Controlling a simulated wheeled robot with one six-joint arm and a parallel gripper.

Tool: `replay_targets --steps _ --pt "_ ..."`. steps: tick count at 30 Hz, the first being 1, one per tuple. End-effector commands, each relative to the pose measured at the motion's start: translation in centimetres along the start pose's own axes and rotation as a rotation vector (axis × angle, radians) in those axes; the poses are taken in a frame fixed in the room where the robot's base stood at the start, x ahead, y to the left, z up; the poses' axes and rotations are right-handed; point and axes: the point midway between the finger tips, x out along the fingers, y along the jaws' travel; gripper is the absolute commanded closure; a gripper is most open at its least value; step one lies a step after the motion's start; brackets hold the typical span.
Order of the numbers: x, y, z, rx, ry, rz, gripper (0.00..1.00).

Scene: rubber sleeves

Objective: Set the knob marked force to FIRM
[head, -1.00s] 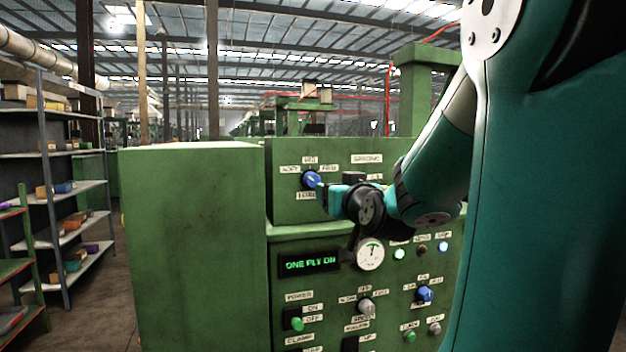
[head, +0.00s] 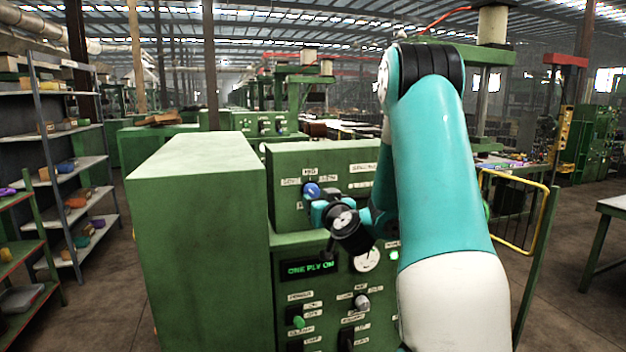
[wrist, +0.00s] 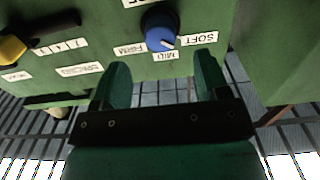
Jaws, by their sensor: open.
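The blue force knob (head: 311,190) sits on the upper green panel, with SOFT at its left, MID above and FIRM at its right. The wrist view shows the knob (wrist: 160,28) upside down. Its white mark points to the lower right there, between the MID label (wrist: 166,56) and the SOFT label (wrist: 198,40). The FIRM label (wrist: 130,49) is on the other side. My gripper (head: 320,208) is open and empty, close in front of the panel at the knob's lower right. In the wrist view its fingers (wrist: 162,70) stand apart, clear of the knob.
The lower panel holds a lit display (head: 308,268), a dial gauge (head: 366,260), a grey knob (head: 361,301) and a green button (head: 298,322). A large green cabinet (head: 200,240) stands left of the panel. A yellow rail (head: 545,225) stands at the right.

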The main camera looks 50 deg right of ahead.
Motion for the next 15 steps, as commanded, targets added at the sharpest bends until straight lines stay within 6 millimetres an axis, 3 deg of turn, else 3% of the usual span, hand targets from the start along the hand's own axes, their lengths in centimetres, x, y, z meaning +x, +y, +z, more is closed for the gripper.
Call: replay_targets --steps 6,15 --pt "3.6 -0.1 -0.6 0.002 -0.004 -0.003 0.32" --pt "6.0 -0.1 -0.2 0.000 -0.001 -0.002 0.32"
